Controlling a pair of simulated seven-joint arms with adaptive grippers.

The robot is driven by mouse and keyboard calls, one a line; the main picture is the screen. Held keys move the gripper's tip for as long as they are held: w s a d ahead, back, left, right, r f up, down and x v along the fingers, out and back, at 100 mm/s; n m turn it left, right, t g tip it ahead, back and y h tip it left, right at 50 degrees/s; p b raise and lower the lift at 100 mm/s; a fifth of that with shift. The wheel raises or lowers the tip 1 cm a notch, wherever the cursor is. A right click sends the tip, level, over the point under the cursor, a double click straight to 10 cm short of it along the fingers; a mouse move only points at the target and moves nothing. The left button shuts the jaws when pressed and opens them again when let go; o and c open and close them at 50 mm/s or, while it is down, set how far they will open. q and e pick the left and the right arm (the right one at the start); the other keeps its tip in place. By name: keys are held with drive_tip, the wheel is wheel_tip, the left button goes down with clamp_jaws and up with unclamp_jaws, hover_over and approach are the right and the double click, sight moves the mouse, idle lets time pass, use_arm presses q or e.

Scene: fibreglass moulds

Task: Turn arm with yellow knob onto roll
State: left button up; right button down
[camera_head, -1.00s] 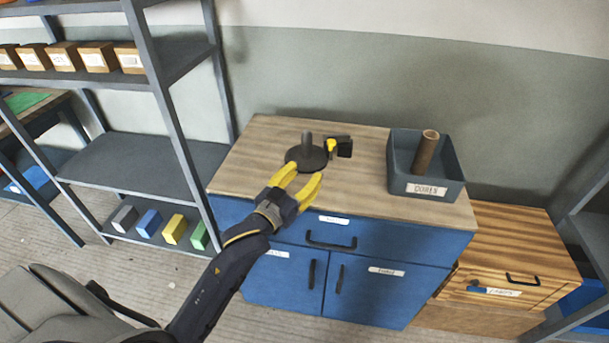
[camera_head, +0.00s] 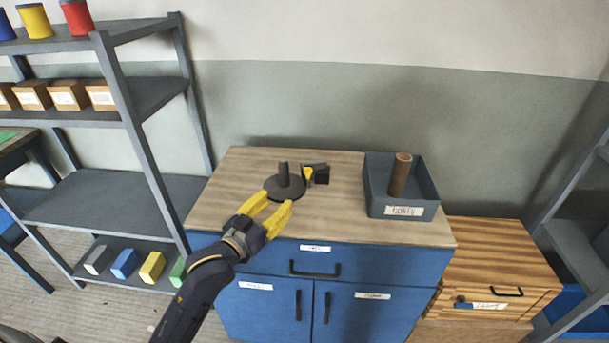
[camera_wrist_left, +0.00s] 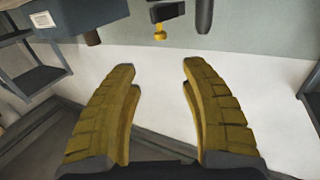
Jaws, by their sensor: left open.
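A dark round base with an upright dark post (camera_head: 284,173) stands on the wooden top of the blue cabinet. Just right of it is a small black block-like arm (camera_head: 319,172) with a yellow knob (camera_head: 308,175) on its near left side. No roll shows on the post. My left gripper (camera_head: 271,208) is open and empty, in front of the round base in the head view. In the left wrist view its yellow fingers (camera_wrist_left: 159,78) are spread, with the yellow knob (camera_wrist_left: 160,33) beyond them near the top edge. My right gripper is not in view.
A grey labelled bin (camera_head: 403,211) holding an upright brown tube (camera_head: 400,175) stands at the cabinet's right end. A wooden drawer box (camera_head: 497,268) is to the right. Grey shelving (camera_head: 125,120) borders the left.

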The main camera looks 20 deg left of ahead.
sight(306, 171)
use_arm(q)
drive_tip(key=x, duration=1.7)
drive_tip(key=shift+w, duration=0.15)
drive_tip(key=shift+c, duration=0.3)
clamp_jaws()
